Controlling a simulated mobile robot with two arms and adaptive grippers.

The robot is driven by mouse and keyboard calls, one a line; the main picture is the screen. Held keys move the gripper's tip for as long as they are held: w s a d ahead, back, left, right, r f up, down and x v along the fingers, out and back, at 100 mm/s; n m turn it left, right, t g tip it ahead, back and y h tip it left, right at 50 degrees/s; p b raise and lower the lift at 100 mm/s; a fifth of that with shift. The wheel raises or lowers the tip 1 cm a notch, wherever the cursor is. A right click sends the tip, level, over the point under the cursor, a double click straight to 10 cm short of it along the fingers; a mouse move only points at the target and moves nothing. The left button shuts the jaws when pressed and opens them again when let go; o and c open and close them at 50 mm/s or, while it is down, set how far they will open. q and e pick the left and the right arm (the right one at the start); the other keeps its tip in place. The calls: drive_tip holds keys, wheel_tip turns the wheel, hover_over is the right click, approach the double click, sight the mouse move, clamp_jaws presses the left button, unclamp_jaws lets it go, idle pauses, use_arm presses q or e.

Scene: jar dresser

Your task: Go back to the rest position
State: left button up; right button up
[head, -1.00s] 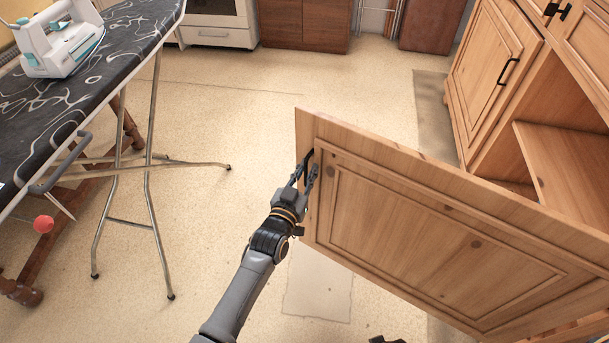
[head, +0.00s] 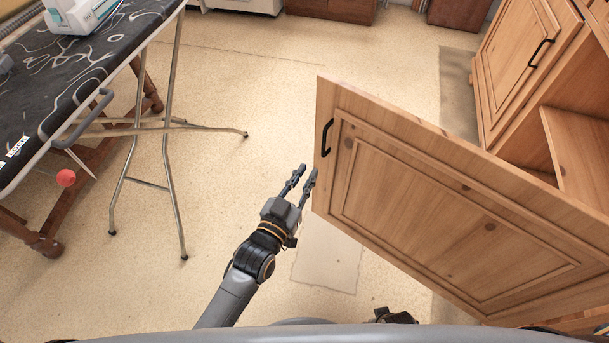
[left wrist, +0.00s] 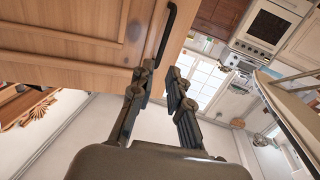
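My left gripper (head: 301,178) is open and empty, just left of the open wooden cabinet door (head: 440,205). Its fingers are spread apart in the left wrist view (left wrist: 160,90), with nothing between them. The black door handle (head: 327,137) is above and to the right of the fingertips in the head view, apart from them. The handle also shows in the left wrist view (left wrist: 167,33), beyond the fingers. In the head view a small dark part at the bottom edge may belong to my right arm, but its fingers do not show.
The door stands swung out from the wooden dresser (head: 525,60) on the right; a shelf (head: 580,150) shows inside. An ironing board (head: 75,75) with thin metal legs stands at the left. A white and teal iron (head: 80,12) rests on it. The floor between is clear.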

idle(0.3)
use_arm(q)
drive_tip(key=s+a+f+n+g+y, duration=0.1)
drive_tip(key=s+a+f+g+y, duration=0.15)
drive_tip(key=s+a+f, duration=0.55)
drive_tip(key=s+a+f+n+g+y, duration=0.1)
drive_tip(key=s+a+f+g+y, duration=0.2)
drive_tip(key=f, duration=1)
drive_tip(key=s+a+f+g+y, duration=0.1)
drive_tip(key=s+a+f+g, duration=0.45)
drive_tip(key=f, duration=0.45)
drive_tip(key=s+a+f+n+g+y, duration=0.1)
drive_tip(key=s+a+f+g+y, duration=0.3)
drive_tip(key=s, duration=0.6)
drive_tip(key=s+a+r+h+p, duration=0.1)
drive_tip(key=s+a+p, duration=0.1)
drive_tip(key=s+p, duration=0.5)
drive_tip(key=s+a+r+h+p, duration=0.1)
drive_tip(key=s+a+p, duration=0.1)
drive_tip(key=s+p, duration=0.5)
drive_tip(key=shift+r, duration=0.35)
use_arm(e)
drive_tip(key=s+d+r, duration=0.1)
drive_tip(key=s+r, duration=0.1)
drive_tip(key=s, duration=0.5)
drive_tip(key=s+d+r+g, duration=0.1)
drive_tip(key=s, duration=0.6)
drive_tip(key=shift+d+r, duration=0.3)
drive_tip(key=shift+r, duration=0.1)
